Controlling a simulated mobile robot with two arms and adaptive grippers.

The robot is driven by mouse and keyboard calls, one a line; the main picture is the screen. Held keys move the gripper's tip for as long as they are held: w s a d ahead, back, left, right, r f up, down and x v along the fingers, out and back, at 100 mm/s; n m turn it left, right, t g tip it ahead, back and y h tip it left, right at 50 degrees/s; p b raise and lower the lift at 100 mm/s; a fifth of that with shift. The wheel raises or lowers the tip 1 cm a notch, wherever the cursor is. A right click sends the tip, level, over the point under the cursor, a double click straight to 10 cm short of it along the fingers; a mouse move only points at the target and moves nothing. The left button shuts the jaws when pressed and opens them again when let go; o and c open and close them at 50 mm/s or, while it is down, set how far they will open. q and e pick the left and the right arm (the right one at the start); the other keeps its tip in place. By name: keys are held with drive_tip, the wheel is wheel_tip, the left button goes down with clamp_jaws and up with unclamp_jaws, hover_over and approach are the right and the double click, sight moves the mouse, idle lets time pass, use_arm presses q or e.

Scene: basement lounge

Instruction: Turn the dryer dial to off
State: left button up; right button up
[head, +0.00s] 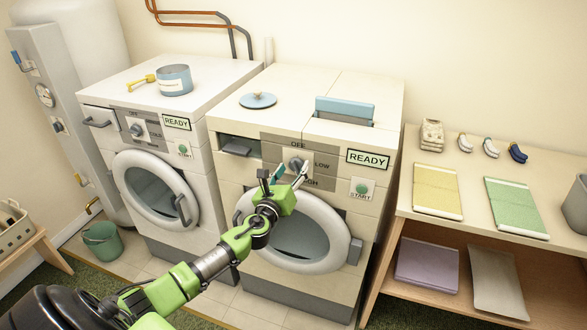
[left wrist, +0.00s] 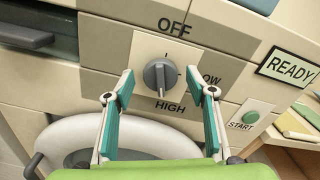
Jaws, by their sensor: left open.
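The dryer (head: 330,195) is the right-hand machine, with a grey dial (head: 296,163) on its panel marked OFF, LOW and HIGH. In the left wrist view the dial (left wrist: 160,77) is centred. Its raised grip runs nearly upright, with a pale mark at its lower end towards HIGH; OFF is above. My left gripper (head: 284,173) is open in front of the dial. In the left wrist view its two teal-padded fingers (left wrist: 160,88) stand either side of the dial, apart from it. Nothing is held. My right gripper is not in view.
The round dryer door (head: 333,230) is below the dial, under my left arm. A START button (head: 361,189) and READY sign (head: 368,158) are to the dial's right. The washer (head: 100,100) stands left. A wooden shelf (head: 460,237) with folded cloths stands right.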

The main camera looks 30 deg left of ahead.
use_arm(q)
drive_tip(key=shift+w+a, duration=0.1)
drive_tip(key=shift+w, duration=0.35)
drive_tip(key=c, duration=1.1)
drive_tip(key=shift+o, duration=0.2)
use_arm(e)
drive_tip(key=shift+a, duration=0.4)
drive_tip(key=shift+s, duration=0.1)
